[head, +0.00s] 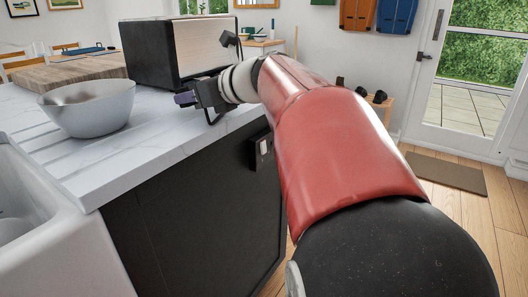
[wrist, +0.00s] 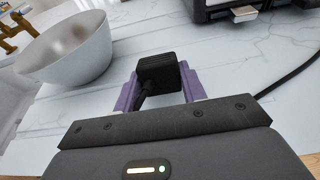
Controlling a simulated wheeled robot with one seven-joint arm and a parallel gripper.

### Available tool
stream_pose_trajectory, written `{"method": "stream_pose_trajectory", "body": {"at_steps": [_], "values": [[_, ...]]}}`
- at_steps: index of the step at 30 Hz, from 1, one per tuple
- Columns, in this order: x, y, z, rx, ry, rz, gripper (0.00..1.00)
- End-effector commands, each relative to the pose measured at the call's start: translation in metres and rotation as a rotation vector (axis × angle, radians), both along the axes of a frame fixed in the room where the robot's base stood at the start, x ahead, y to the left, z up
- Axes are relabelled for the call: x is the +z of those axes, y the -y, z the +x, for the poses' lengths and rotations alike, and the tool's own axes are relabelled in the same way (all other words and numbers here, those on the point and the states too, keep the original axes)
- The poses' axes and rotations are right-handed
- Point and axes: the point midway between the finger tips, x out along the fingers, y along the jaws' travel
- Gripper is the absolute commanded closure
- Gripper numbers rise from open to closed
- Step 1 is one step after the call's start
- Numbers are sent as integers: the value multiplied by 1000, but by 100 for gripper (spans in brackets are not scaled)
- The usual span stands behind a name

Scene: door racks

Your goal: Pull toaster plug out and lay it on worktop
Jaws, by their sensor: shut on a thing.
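The black toaster plug (wrist: 158,72) is between the purple fingers of my gripper (wrist: 159,80) in the wrist view. My gripper is shut on it, over the white marbled worktop (wrist: 120,88). I cannot tell whether the plug touches the surface. In the head view my gripper (head: 187,99) is over the worktop, near its edge and in front of the toaster (head: 150,55); the plug is hard to make out there. The toaster has a black end and a pale metal side. Its black cable (wrist: 290,76) runs across the right of the wrist view.
A wall socket (head: 263,147) is on the dark side panel of the counter, below the worktop edge. A grey-white bowl (head: 90,110) stands left of my gripper. A white sink (head: 40,235) is at the near left. Clear worktop lies between bowl and toaster.

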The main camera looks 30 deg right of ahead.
Motion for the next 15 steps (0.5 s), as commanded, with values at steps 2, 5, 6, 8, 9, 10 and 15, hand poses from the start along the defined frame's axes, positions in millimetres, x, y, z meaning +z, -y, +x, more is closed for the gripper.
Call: {"method": "stream_pose_trajectory", "body": {"at_steps": [2,5,6,8,9,10,15], "values": [[-5,0,0,0,0,0,95],[-9,0,0,0,1,0,95],[-10,0,0,0,1,0,95],[-12,0,0,0,1,0,95],[-13,0,0,-1,1,0,95],[-14,0,0,-1,1,0,95],[-13,0,0,-1,1,0,95]]}}
